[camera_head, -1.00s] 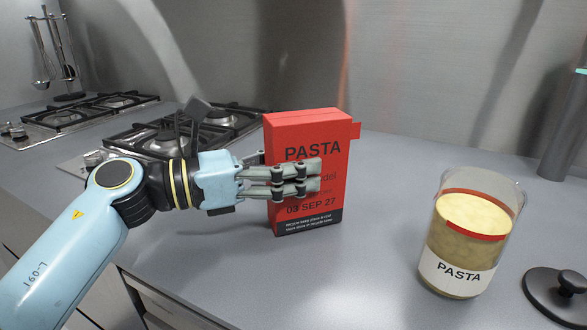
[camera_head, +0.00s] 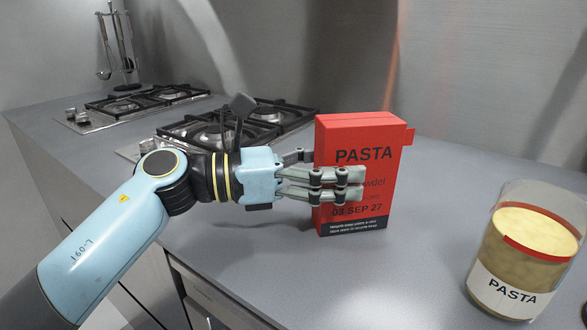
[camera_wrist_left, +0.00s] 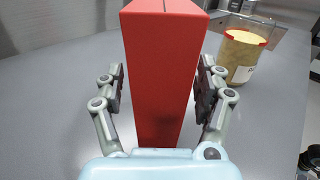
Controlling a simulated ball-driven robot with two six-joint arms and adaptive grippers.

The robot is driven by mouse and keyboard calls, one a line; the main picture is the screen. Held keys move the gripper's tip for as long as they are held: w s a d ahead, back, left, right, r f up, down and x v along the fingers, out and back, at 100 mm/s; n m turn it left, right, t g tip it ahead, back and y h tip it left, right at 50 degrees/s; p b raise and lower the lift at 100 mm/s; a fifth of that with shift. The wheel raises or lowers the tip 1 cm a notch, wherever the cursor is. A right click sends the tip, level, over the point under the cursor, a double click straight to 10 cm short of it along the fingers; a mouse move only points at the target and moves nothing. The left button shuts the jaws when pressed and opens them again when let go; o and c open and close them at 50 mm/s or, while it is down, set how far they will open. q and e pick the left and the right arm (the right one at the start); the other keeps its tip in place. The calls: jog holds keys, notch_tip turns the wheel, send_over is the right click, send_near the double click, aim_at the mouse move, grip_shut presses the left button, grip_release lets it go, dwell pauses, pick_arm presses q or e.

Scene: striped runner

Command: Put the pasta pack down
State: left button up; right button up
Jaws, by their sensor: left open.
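The red pasta pack (camera_head: 358,133) stands upright on the grey counter in the head view, its dark-lettered front partly covered by my fingers. My left gripper (camera_head: 335,186) reaches in from the left with its fingers on either side of the pack. In the left wrist view the pack (camera_wrist_left: 162,75) stands between the open fingers (camera_wrist_left: 162,88), with a narrow gap visible on each side.
A glass jar of pasta (camera_head: 519,262) stands on the counter (camera_head: 420,270) to the right; it also shows in the left wrist view (camera_wrist_left: 243,52). A gas hob (camera_head: 215,130) lies behind my left arm. Utensils (camera_head: 115,45) hang at the back left. Counter between pack and jar is clear.

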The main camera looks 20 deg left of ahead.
pick_arm(q)
jog(key=b+v, duration=0.1)
jog(key=v, duration=0.8)
jog(key=shift+s+a+f, duration=0.15)
jog(key=shift+s+a, duration=0.05)
jog(key=shift+s, duration=0.05)
jog(key=shift+s+a, duration=0.35)
jog(key=shift+a, duration=0.15)
